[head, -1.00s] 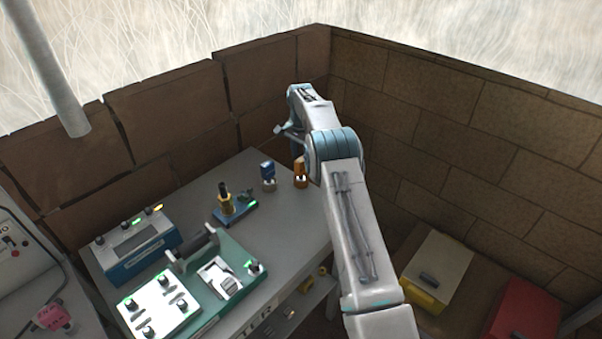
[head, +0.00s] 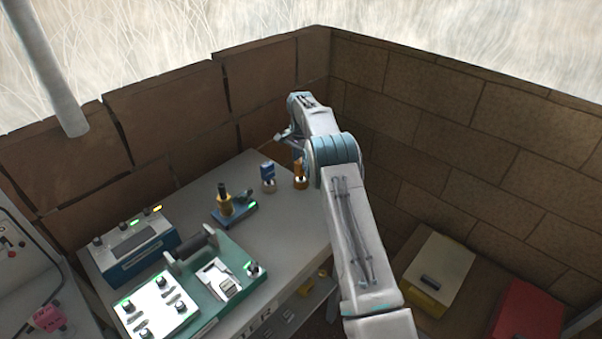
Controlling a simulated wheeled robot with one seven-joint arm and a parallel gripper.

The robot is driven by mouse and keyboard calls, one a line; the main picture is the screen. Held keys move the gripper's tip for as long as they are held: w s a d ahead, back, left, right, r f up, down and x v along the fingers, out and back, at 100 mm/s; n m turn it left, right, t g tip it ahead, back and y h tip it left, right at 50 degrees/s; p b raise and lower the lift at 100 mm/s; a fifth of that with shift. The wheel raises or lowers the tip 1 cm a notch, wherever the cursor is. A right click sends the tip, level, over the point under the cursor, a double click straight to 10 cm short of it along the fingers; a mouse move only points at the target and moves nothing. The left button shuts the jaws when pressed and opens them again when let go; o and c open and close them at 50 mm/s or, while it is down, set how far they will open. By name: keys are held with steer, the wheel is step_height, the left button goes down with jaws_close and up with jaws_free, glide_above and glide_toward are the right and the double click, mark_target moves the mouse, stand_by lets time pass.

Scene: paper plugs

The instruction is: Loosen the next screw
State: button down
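The white plate (head: 146,318) with several dark screw-like knobs (head: 158,281) is on the front left of a green device (head: 207,307) on the grey bench (head: 285,226). All the knobs look upright; I cannot tell how tight any one is. My gripper (head: 287,137) is at the far end of my arm, over the bench's back right, well away from the plate. My arm largely hides it, so its fingers and anything in them are unclear. An orange tool or holder (head: 300,181) stands just below it, and a blue one (head: 268,173) stands to the left.
A blue box with lights (head: 135,246) stands at the bench's left. A gold-and-black piece on a blue base (head: 227,207) stands mid-bench. A dark roller-like handle (head: 196,246) rises from the green device. Brick walls close the back and right. Yellow (head: 437,268) and red (head: 526,316) boxes lie right.

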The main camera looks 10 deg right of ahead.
steer(key=shift+r, duration=0.15)
steer(key=shift+r+p, duration=1.6)
steer(key=shift+r, duration=1.8)
